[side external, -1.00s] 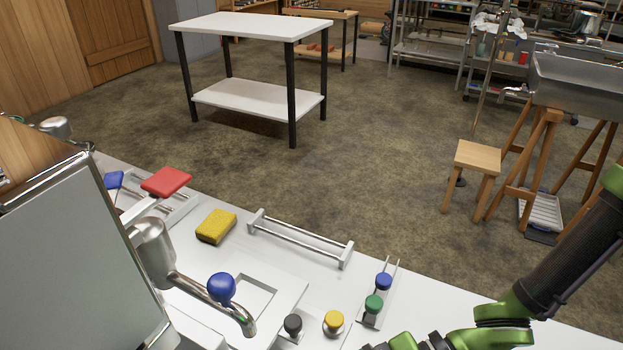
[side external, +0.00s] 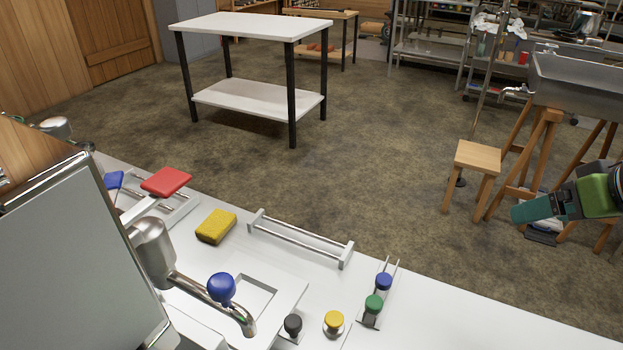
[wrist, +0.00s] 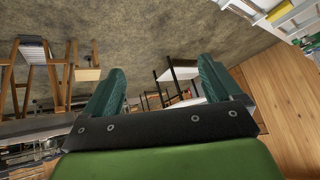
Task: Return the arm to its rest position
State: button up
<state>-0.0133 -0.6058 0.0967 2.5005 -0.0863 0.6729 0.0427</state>
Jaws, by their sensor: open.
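My gripper (side external: 540,210) is at the right edge of the side external view, raised clear of the white bench (side external: 450,310) and pointing left. In the wrist view my gripper (wrist: 163,85) has its two teal fingers wide apart with nothing between them. The wrist view looks out over the floor and room, tilted. Most of my arm is outside the side external view.
A wooden stool (side external: 477,156) and steel sink (side external: 580,82) stand beyond. The bench's right part is clear.

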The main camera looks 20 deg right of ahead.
jog(key=s, duration=0.1)
jog(key=s+r+m, duration=0.1)
jog(key=s+r+m+y, duration=0.1)
jog(key=shift+s+d, duration=0.2)
jog(key=shift+s, duration=0.1)
jog(key=shift+c, duration=0.3)
